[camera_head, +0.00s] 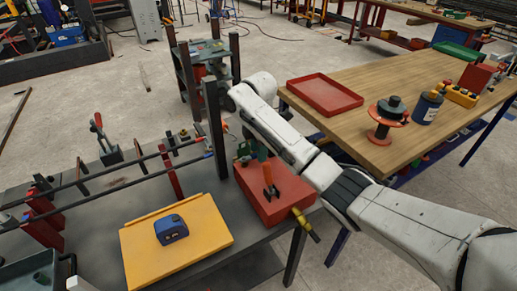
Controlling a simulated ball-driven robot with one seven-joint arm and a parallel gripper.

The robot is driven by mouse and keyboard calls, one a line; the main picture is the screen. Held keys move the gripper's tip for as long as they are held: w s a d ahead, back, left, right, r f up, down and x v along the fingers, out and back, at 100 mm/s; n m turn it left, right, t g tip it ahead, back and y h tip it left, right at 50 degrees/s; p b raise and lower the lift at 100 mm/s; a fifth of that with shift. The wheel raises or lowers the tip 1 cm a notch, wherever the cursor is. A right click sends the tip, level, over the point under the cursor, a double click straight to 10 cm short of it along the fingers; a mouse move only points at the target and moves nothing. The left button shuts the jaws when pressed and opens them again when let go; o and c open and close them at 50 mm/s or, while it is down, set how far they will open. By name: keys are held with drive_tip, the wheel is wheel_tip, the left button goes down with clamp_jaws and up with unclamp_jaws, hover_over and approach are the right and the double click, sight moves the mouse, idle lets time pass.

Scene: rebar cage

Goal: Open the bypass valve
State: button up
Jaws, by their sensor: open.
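A red box (285,201) stands on the dark bench at the middle, beside a dark upright post. I cannot tell which of these two is the bypass valve. My white arm reaches from the lower right across the box's right side, up to a bend near the post. The arm covers the box's back right part. My gripper does not show; the far end of the arm is hidden behind its nearer links.
A yellow board (205,250) with a blue tape measure (171,229) lies left of the box. Bars on red supports (41,222) run along the left bench. A wooden table (402,85) at right bears a red tray (324,79) and a spool (388,113). Open floor lies beyond.

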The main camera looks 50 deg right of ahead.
drive_tip(key=shift+c, duration=0.2)
clamp_jaws()
idle(0.4)
